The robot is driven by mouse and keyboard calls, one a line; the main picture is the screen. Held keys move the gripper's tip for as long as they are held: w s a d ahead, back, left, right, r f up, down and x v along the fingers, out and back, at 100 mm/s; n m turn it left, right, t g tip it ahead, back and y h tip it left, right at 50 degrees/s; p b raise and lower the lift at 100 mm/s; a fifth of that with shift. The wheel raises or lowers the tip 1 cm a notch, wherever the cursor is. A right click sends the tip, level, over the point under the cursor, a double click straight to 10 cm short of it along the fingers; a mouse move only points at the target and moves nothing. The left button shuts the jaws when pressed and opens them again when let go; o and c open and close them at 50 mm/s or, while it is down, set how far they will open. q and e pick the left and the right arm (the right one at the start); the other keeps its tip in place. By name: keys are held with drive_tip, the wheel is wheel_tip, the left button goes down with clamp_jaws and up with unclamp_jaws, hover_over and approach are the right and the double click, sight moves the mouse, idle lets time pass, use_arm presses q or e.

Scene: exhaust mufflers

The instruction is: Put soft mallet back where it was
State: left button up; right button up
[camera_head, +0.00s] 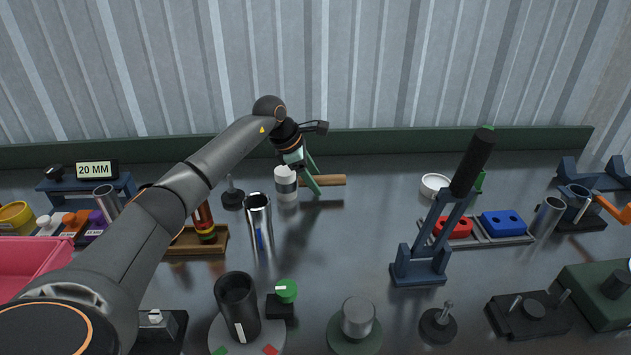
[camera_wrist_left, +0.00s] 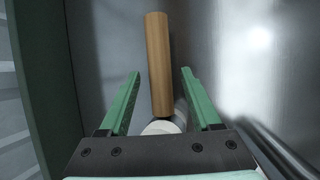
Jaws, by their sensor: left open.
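The soft mallet lies at the back of the table, with a white head (camera_head: 286,184) banded in grey and a wooden handle (camera_head: 328,181) pointing right. My left gripper (camera_head: 314,182) is at the mallet, its green fingers by the near part of the handle. In the left wrist view the handle (camera_wrist_left: 158,65) runs up between the open fingers, and a gap shows on each side. The pale head (camera_wrist_left: 162,128) is partly hidden under the gripper body. My left gripper (camera_wrist_left: 160,82) is open and holds nothing. My right gripper is not in view.
A steel tube (camera_head: 258,215) stands in front of the mallet, with a wooden tray (camera_head: 190,243) to its left. A blue stand (camera_head: 420,268) with a black-handled lever is at right.

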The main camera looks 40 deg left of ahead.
use_arm(q)
drive_tip(key=v, duration=1)
drive_tip(key=shift+s+r, duration=0.25)
drive_tip(key=shift+r, duration=0.05)
drive_tip(key=shift+a, duration=0.1)
